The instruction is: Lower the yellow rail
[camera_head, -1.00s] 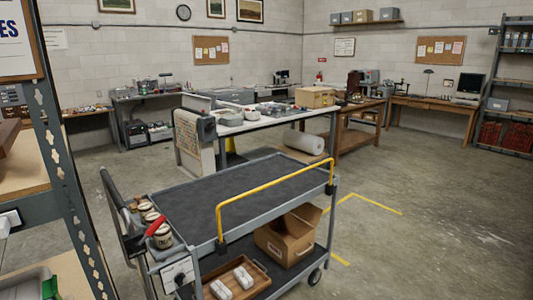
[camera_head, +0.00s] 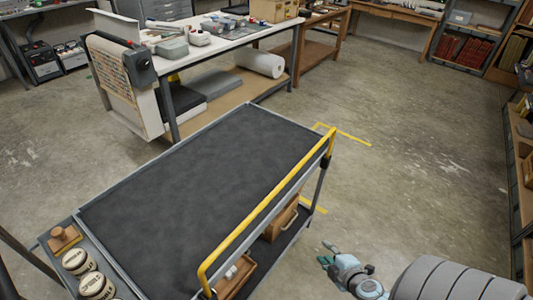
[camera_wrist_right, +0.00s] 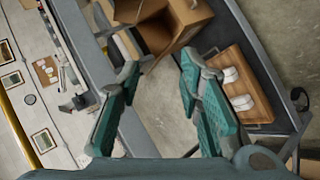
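The yellow rail (camera_head: 262,218) stands raised along the near right long side of the grey cart with a dark top mat (camera_head: 200,165). It is a long bar bent down at both ends into the cart frame. My right gripper (camera_head: 328,254) is to the right of the cart, apart from the rail. In the right wrist view the right gripper (camera_wrist_right: 160,70) has its teal fingers spread with nothing between them. A yellow bar, seemingly the rail (camera_wrist_right: 17,132), shows at the left edge of that view. My left gripper is not in view.
The lower shelf holds a cardboard box (camera_wrist_right: 175,22) and a wooden tray (camera_wrist_right: 250,75) with white items. Round tins (camera_head: 95,285) and a wooden stamp (camera_head: 64,238) sit at the cart's near left end. A white worktable (camera_head: 215,40) stands behind. Floor right of the cart is clear.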

